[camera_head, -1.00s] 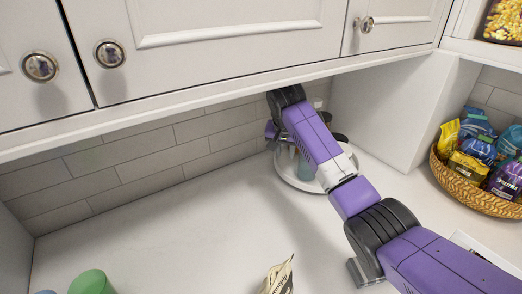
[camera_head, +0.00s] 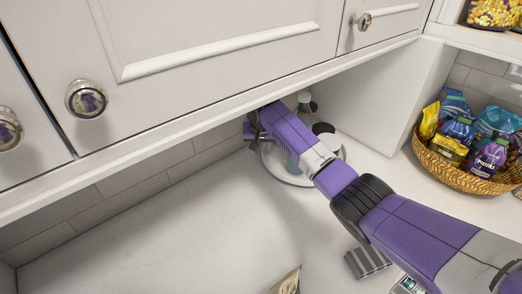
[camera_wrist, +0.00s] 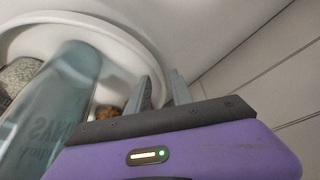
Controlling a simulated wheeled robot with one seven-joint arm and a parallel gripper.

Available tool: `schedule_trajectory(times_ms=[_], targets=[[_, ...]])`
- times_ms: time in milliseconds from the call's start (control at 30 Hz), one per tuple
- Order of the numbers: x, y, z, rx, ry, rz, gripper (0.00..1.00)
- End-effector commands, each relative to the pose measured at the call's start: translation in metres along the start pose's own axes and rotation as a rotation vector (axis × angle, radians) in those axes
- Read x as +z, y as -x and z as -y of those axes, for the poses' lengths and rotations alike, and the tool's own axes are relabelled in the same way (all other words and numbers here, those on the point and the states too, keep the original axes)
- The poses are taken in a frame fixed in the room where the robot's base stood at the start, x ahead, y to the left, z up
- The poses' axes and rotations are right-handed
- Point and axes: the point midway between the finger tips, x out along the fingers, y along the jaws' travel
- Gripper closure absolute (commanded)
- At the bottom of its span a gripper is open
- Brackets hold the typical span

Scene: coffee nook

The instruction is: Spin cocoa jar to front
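A round white turntable tray (camera_head: 296,183) stands on the counter under the upper cabinets, partly behind my arm. Its raised rim (camera_wrist: 118,28) curves across the wrist view. On it are a teal translucent container (camera_wrist: 52,105) with partly readable lettering, a pale bottle (camera_head: 304,104) and a dark-lidded item (camera_head: 323,128). I cannot tell which, if any, is the cocoa jar. My gripper (camera_wrist: 160,76) is at the tray's left edge, its two grey fingers a little apart. The rim runs up to the gap between them; contact is unclear. In the head view, my arm's end mostly hides the fingers.
White cabinets with round knobs (camera_head: 87,98) hang low over the arm. A wicker basket (camera_head: 462,178) of colourful packets stands right, beyond a white side panel (camera_head: 385,95). A paper bag (camera_head: 288,281) is at the front. The counter left of the tray is clear.

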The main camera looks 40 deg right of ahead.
Motion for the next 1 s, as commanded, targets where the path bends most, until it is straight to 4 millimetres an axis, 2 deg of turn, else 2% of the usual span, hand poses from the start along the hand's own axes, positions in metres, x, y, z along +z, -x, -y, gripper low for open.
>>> schedule_trajectory(times_ms=[233,600,733,767,1000], targets=[[0.0,-0.026,0.001,0.0,0.0,0.001,0.73],[0.0,-0.031,0.001,-0.001,0.0,-0.001,0.73],[0.0,-0.031,0.0,-0.001,0.0,-0.001,0.97],[0.0,-0.031,0.0,-0.001,0.0,-0.001,1.0],[0.0,-0.031,0.001,-0.001,-0.001,0.0,1.0]])
